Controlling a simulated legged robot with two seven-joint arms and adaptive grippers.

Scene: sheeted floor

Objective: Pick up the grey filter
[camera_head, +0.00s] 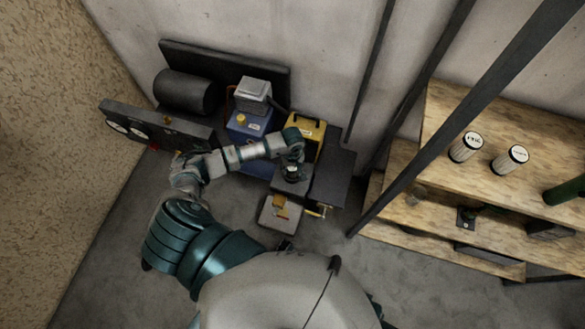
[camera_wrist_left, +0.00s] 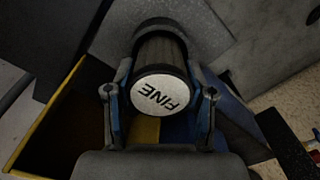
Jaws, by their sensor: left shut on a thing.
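The grey filter (camera_wrist_left: 160,82) is a dark ribbed cylinder with a round pale end cap marked "FINE" in the left wrist view. My left gripper (camera_wrist_left: 160,105) is shut on it, one finger on each side. The cap faces the wrist camera. In the head view my left gripper (camera_head: 291,174) points down beside the yellow box, and the filter is mostly hidden there. A grey surface lies behind the filter; I cannot tell whether they touch. My right gripper is not in view.
A yellow box (camera_head: 314,130) and a blue container (camera_head: 240,128) stand close by the gripper. A dark machine with a cylinder (camera_head: 184,92) stands behind. A wooden shelf (camera_head: 540,130) at right holds two pale-capped filters (camera_head: 467,147). Slanted dark posts cross before it.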

